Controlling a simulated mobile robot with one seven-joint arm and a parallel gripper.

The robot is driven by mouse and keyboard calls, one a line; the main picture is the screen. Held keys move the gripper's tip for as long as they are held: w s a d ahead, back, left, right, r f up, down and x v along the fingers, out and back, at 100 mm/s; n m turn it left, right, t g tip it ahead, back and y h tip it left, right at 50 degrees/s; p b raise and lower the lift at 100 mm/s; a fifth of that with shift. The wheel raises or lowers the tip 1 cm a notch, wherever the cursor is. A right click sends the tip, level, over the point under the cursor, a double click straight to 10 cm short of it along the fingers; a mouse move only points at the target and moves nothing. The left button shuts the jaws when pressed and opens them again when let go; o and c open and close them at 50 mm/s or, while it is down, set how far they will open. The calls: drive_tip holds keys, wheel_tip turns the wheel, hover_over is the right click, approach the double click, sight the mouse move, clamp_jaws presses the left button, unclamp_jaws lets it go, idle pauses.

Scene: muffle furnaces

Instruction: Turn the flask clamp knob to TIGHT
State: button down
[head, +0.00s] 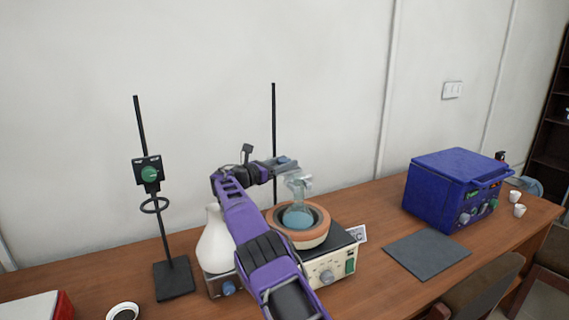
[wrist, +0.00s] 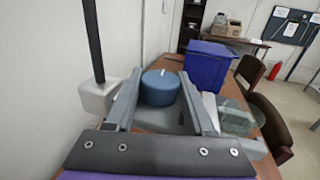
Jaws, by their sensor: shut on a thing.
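The flask clamp knob (wrist: 161,90) is a blue round knob with a short white mark on its top, seen between my fingers in the wrist view. My gripper (wrist: 161,79) is shut on it, one finger on each side. In the head view my gripper (head: 286,163) is at the upper part of the black rod (head: 274,125), just above the glass flask (head: 298,217). The flask holds blue liquid and sits in a round orange-rimmed heating mantle (head: 318,238). The TIGHT label cannot be read in either view.
A second stand (head: 174,278) with a green knob (head: 149,174) and a ring is at the left. A white vessel (head: 214,245) is beside my arm. A blue furnace (head: 453,185) and a dark mat (head: 428,252) are at the right.

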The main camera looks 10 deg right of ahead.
drive_tip(key=shift+c, duration=1.3)
unclamp_jaws()
drive_tip(key=shift+a, duration=0.1)
drive_tip(key=b+v, duration=0.1)
drive_tip(key=v, duration=1.6)
drive_tip(key=shift+s+a, duration=0.2)
